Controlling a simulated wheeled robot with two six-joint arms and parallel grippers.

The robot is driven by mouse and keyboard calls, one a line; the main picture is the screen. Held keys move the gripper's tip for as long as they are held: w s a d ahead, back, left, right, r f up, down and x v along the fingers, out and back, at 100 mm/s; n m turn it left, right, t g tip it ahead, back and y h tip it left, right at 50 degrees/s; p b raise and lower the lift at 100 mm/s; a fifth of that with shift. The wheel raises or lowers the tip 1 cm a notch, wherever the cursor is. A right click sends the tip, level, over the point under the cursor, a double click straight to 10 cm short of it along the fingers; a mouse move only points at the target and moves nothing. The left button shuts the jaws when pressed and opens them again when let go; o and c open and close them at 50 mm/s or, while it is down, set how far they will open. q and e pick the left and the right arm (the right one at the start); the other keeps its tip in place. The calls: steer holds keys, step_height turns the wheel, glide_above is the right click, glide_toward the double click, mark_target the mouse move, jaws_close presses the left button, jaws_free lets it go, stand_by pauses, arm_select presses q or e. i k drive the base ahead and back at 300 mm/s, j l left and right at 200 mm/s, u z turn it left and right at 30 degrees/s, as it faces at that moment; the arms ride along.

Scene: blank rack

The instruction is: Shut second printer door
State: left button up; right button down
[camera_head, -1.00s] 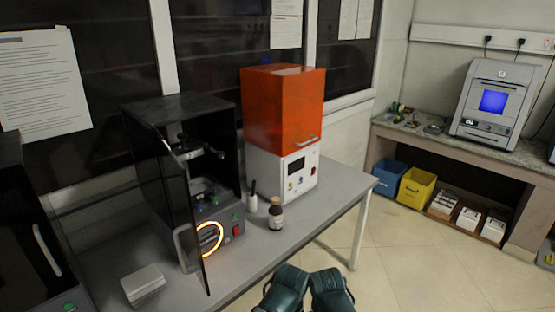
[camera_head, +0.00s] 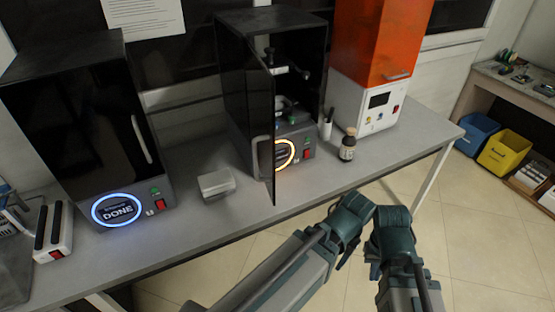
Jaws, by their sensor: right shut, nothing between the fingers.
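The black printer (camera_head: 234,24) in the middle of the bench has its dark door (camera_head: 262,130) standing open, swung out toward me. Its inside shows to the right of the door, and an orange-lit ring (camera_head: 285,153) glows on its front, partly covered by the door. A pale handle shows on the door's left side. My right gripper (camera_head: 391,222) is shut and empty, in front of the bench at the lower right. My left gripper (camera_head: 348,218) is beside it; its fingers are too unclear to judge. Both are apart from the door.
A second black printer (camera_head: 75,110) on the left has a closed door and a blue ring reading DONE. A white box (camera_head: 216,184) lies between the printers. A brown bottle (camera_head: 348,146) and an orange-topped machine (camera_head: 380,40) stand to the right.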

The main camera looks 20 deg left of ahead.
mark_target(260, 82)
steer(key=l+u, duration=0.1)
steer(key=u, duration=0.3)
steer(key=k+l+u, duration=0.1)
steer(key=u, duration=0.25)
steer(key=k+u, duration=0.1)
steer(key=u, duration=0.3)
